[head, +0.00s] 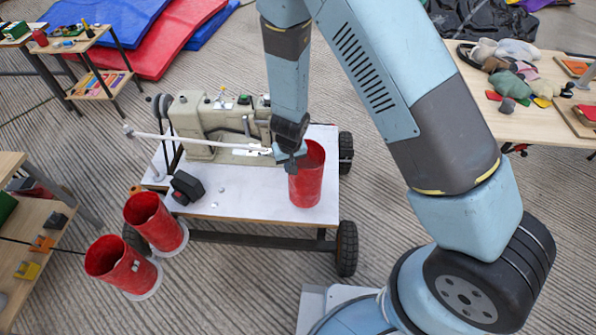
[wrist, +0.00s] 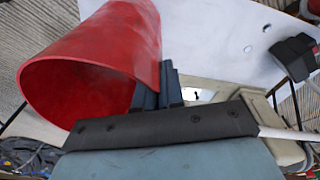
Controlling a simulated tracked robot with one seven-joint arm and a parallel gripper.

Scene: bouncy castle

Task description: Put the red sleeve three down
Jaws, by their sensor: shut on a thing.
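A red open-topped sleeve (head: 307,182) is upright over the right end of the white trolley top. My gripper (head: 291,162) is at its left side, shut on its wall near the rim. I cannot tell whether its base touches the trolley top. In the wrist view the red sleeve (wrist: 100,60) fills the upper left, its open mouth towards the camera, and the dark fingers (wrist: 168,88) are at its edge. Two more red sleeves, one nearer the trolley (head: 150,218) and one farther out (head: 118,262), stand on white round discs at the left.
A beige sewing machine (head: 215,125) with a white rod stands at the back of the trolley top (head: 250,205). A black block (head: 186,188) sits at its left. Wooden tables stand left (head: 20,225) and right (head: 500,115). The trolley's front middle is mostly clear.

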